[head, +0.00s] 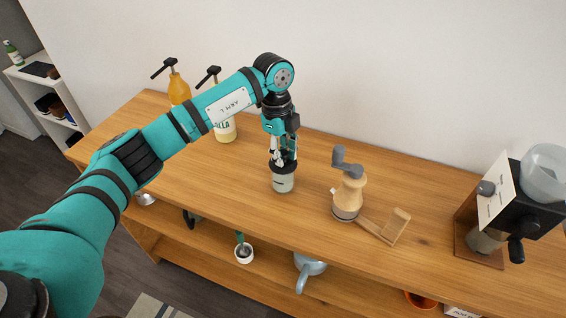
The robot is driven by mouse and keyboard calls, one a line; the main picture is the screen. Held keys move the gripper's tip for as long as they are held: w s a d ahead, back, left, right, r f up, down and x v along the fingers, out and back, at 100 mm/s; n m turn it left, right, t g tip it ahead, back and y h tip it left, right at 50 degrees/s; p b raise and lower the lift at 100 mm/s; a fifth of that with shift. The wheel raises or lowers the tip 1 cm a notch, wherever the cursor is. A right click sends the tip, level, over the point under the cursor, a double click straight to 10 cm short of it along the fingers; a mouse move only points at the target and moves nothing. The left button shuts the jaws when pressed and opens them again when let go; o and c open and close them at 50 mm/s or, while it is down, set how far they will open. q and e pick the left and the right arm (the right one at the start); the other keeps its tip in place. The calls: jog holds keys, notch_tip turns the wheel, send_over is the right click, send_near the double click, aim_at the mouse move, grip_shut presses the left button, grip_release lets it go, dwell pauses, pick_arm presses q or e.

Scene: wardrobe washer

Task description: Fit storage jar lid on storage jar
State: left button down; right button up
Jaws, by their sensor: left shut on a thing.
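The storage jar (283,184) is a small pale grey pot standing upright on the wooden counter, near the middle of the head view. The dark storage jar lid (277,168) is at the jar's mouth, directly above the pale body. I cannot tell whether it is fully seated. My left gripper (283,161) points straight down over the jar, its fingers shut on the lid. The fingers hide part of the lid's top. My right gripper is not in view.
A black coffee grinder (510,210) is at the far right. Pump bottles, orange (179,88) and pale yellow (225,130), stand behind my left arm. Counter in front of the jar is clear.

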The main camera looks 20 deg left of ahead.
pick_arm(q)
jog(key=shift+f, duration=0.15)
jog(key=c, duration=0.7)
grip_release()
